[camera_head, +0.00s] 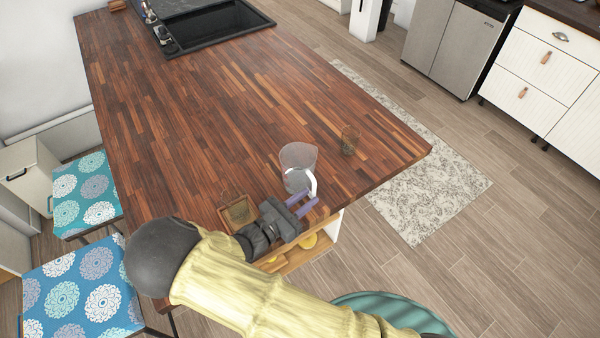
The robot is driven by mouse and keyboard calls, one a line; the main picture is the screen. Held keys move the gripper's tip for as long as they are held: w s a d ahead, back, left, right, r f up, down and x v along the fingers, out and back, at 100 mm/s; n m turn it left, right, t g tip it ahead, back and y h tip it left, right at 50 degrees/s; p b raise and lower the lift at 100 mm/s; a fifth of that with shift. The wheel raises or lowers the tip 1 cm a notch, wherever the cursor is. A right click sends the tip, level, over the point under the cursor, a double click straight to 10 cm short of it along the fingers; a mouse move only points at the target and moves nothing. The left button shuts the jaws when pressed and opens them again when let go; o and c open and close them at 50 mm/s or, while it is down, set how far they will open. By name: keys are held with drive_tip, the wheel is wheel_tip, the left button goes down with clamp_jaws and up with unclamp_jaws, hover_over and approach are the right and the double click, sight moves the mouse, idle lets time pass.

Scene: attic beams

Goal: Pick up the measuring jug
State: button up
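The measuring jug (297,164) is clear with a whitish handle (312,184). It stands upright on the wooden counter (220,95) near its front edge, with the handle toward me. My gripper (308,200) is right at the near side of the jug, with its two purple fingers by the lower part of the handle. A gap shows between the fingers, but I cannot tell whether they touch or grip the handle. The jug looks in place on the counter.
A small amber glass (350,140) stands right of the jug. A square wooden tray or dish (238,212) lies left of my gripper. A black sink (215,28) is at the far end. Patterned chairs (84,193) stand left. The middle of the counter is clear.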

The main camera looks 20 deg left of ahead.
sight(312, 194)
drive_tip(key=p+x, duration=0.2)
drive_tip(key=x, duration=0.3)
drive_tip(key=shift+w+r, duration=0.1)
drive_tip(key=shift+r, duration=0.05)
idle(0.4)
clamp_jaws()
